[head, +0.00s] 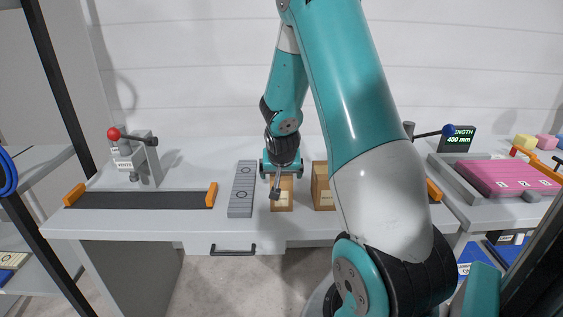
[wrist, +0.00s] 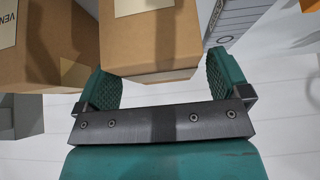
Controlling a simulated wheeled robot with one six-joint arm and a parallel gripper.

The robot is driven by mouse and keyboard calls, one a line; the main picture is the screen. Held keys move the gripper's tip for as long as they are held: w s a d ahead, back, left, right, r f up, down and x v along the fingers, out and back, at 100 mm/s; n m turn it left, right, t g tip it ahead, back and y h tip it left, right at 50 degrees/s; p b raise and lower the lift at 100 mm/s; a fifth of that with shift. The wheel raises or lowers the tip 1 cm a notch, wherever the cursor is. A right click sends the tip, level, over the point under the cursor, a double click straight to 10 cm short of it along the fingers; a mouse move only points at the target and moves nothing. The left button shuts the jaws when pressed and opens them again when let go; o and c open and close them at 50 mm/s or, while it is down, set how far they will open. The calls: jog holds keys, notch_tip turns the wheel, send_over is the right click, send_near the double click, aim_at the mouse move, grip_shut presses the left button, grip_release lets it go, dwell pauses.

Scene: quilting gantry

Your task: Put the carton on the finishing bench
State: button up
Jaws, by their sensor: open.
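A small brown carton (head: 281,200) with a pale label stands on the white bench, under my gripper (head: 281,168). In the wrist view my gripper (wrist: 158,88) is open, with one finger on each side of a carton (wrist: 150,45). The fingers do not look closed on it; whether either touches it, I cannot tell. A second, larger carton (head: 322,187) stands just to its right in the head view. It also shows in the wrist view (wrist: 45,50), close by the left finger. My arm hides part of the bench right of it. No label marks which surface is the finishing bench.
Further left are a dark strip with orange ends (head: 140,200) and a red-knobbed lever press (head: 140,155). At right, a tray holds a pink block (head: 495,177) beside a display (head: 457,138).

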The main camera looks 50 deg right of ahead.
jog(key=v, duration=1)
jog(key=s+a+r+n+y, duration=0.2)
jog(key=a+n+y, duration=0.15)
jog(key=a, duration=0.85)
jog(key=s+a+r+n+y, duration=0.1)
jog(key=a+n+y, duration=0.3)
jog(key=a, duration=0.8)
jog(key=s+a+r+n+g+y, duration=0.1)
jog(key=s+a+r+n+g, duration=0.2)
jog(key=s+a+n, duration=0.6)
jog(key=s+a+g, duration=0.1)
jog(key=s+a, duration=0.2)
jog(key=s, duration=0.1)
jog(key=shift+s+n+y+b, duration=0.2)
jog(key=shift+n+y+b, duration=0.15)
jog(key=shift+b, duration=0.05)
jog(key=shift+r, duration=0.15)
